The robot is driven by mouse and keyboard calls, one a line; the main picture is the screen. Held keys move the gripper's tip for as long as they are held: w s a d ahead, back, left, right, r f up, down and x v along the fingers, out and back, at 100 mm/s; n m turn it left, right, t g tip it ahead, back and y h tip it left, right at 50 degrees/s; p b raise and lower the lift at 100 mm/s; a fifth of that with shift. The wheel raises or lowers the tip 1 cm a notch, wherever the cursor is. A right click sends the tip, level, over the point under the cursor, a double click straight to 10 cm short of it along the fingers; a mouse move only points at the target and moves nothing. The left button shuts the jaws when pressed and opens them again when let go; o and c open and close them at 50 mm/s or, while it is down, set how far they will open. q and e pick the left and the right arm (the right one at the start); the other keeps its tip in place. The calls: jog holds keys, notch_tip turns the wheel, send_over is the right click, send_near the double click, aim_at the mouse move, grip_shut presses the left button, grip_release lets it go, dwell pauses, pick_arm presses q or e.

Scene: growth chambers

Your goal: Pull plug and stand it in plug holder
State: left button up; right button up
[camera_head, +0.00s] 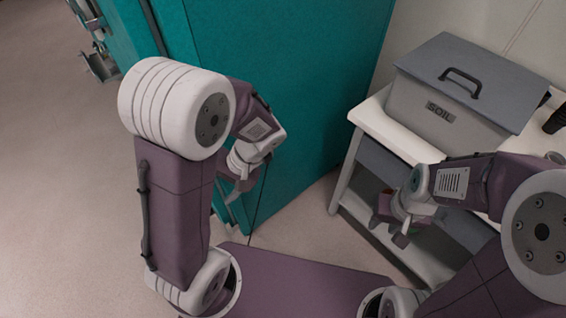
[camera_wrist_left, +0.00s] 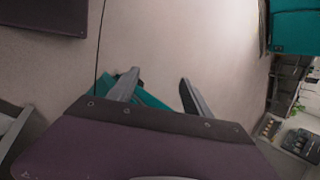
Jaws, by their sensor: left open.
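My left gripper (camera_head: 229,186) hangs beside the teal cabinet (camera_head: 285,90) in the head view, partly hidden by its own arm. In the left wrist view its two fingers stand apart with nothing between them (camera_wrist_left: 158,92). A thin black cord (camera_head: 258,205) hangs near this gripper; in the left wrist view the cord (camera_wrist_left: 99,50) runs down left of the fingers. I cannot make out a plug or a plug holder in either view. My right gripper (camera_head: 393,222) is in front of the white bench, its fingers apart and seemingly empty.
A small dark unit (camera_wrist_left: 300,142) shows at the right edge of the left wrist view. The floor (camera_head: 60,190) at the left is clear.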

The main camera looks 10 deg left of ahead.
pick_arm(q)
jog(key=w+d+f+m+t+y+b, duration=0.25)
jog(key=w+f+t+y+b, duration=0.25)
jog(key=w+f+y+b, duration=0.45)
jog(key=w+d+f+m+t+b, duration=0.2)
jog(key=w+d+f+t+b, duration=0.1)
jog(key=d, duration=0.3)
jog(key=w+d+f+m+t+h+b, duration=0.1)
jog(key=w+d+f+m+t+b, duration=0.2)
jog(key=w+d+t+b, duration=0.1)
jog(key=shift+w+d+t, duration=0.55)
jog(key=shift+d+t, duration=0.15)
jog(key=shift+d, duration=0.35)
pick_arm(e)
notch_tip(320, 180, down, 18)
jog(key=shift+w+d+f, duration=0.15)
jog(key=shift+d+f, duration=0.05)
pick_arm(q)
jog(key=shift+h, duration=0.25)
